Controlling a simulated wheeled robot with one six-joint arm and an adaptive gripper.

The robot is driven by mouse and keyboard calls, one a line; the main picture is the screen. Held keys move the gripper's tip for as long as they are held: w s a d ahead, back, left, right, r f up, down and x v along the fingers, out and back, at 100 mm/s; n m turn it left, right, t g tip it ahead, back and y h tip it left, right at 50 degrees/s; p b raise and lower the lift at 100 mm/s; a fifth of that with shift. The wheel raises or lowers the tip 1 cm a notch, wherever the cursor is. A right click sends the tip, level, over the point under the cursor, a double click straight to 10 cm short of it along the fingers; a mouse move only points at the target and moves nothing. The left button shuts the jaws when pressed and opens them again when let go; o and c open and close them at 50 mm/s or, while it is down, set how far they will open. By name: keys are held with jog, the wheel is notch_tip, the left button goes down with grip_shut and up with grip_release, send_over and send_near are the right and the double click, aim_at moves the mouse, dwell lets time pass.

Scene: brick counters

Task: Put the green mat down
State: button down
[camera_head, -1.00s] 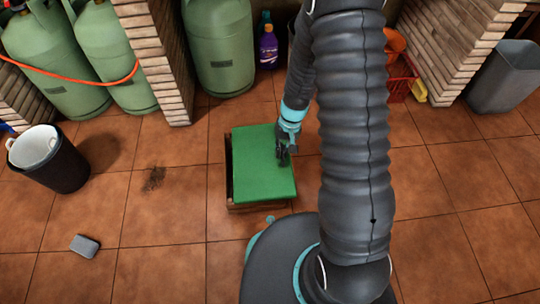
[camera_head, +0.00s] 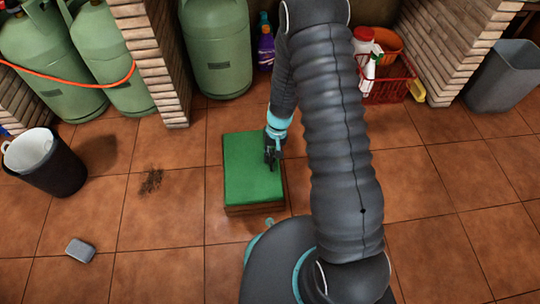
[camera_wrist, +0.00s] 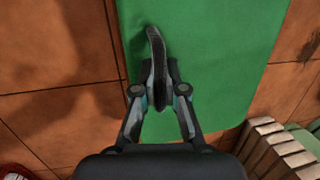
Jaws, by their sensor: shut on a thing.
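The green mat (camera_head: 248,175) lies flat over the top of a low wooden box (camera_head: 254,209) on the floor. It covers nearly all of the box top, with the wooden side showing below its front edge. My gripper (camera_head: 271,164) is shut on the mat at its right part. In the wrist view, the closed fingers (camera_wrist: 158,85) are over the green mat (camera_wrist: 205,50), near one edge. Whether the mat fully rests on the box or is held slightly above it, I cannot tell.
A black bin (camera_head: 45,162) stands left, and a grey sponge-like block (camera_head: 80,250) lies on the floor. Green gas cylinders (camera_head: 216,50) and a purple bottle (camera_head: 265,48) stand behind. A red basket (camera_head: 392,92) and grey bin (camera_head: 503,78) are right.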

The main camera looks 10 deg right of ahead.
jog(key=c, duration=1.2)
grip_release()
jog(key=shift+c, duration=0.2)
jog(key=s+d+r+t+p, duration=0.1)
jog(key=s+d+r+t, duration=0.1)
jog(key=r, duration=1.4)
jog(key=s+d+r+t+p, duration=0.1)
jog(key=s+d+r, duration=0.15)
jog(key=r, duration=1.45)
jog(key=s+d+r+t+h, duration=0.1)
jog(key=s+r+t, duration=0.1)
jog(key=s+r, duration=0.3)
jog(key=s+d+r+t+h, duration=0.1)
jog(key=s+d+r+t, duration=0.1)
jog(key=s+r, duration=0.4)
jog(key=shift+s+r, duration=0.15)
jog(key=shift+s, duration=2.5)
